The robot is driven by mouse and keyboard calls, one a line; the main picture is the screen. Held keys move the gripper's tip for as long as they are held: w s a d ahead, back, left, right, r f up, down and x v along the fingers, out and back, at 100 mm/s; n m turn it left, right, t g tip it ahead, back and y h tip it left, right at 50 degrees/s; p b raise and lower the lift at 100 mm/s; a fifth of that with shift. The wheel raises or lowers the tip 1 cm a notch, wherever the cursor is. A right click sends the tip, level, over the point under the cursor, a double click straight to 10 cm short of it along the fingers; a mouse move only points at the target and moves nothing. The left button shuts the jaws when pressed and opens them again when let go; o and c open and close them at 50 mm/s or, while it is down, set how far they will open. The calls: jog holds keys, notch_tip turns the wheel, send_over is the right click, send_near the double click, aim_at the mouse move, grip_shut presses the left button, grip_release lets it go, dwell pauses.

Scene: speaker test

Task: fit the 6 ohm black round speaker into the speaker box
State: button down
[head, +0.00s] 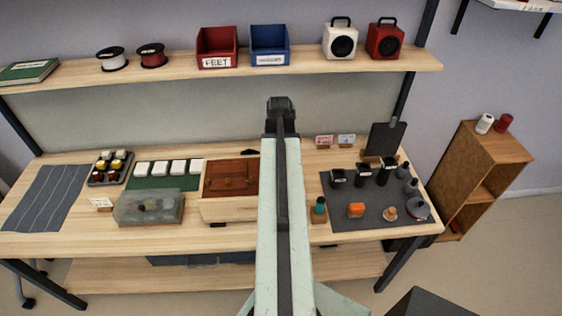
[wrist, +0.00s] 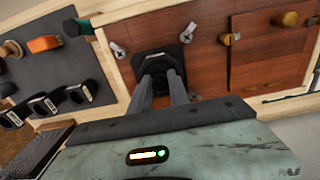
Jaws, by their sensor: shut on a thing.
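The speaker box (head: 228,208) is a light wooden case with red-brown panels inside, left of my arm in the head view. Its panel also shows in the wrist view (wrist: 205,68). My gripper (wrist: 163,82) is shut on a black speaker (wrist: 158,62) over one panel of the box. The speaker's outline is partly hidden by the fingers, and its ohm marking cannot be read. I cannot tell whether it is seated in the panel or just above it. Screw heads (wrist: 118,51) show beside it. In the head view my arm hides the gripper and the speaker.
A dark mat (head: 345,215) right of my arm bears black labelled holders (head: 337,177), an orange item (head: 356,210) and several small things. A clear lidded case (head: 148,207) stands left of the box. A shelf (head: 190,74) with bins and two portable speakers runs above.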

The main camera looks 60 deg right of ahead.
jog(key=shift+f, duration=0.3)
jog(key=c, duration=1.1)
grip_release()
jog(key=shift+c, duration=0.2)
jog(key=shift+r, duration=0.1)
notch_tip(320, 180, up, 8)
jog(key=p, duration=0.7)
jog(key=shift+p, duration=0.35)
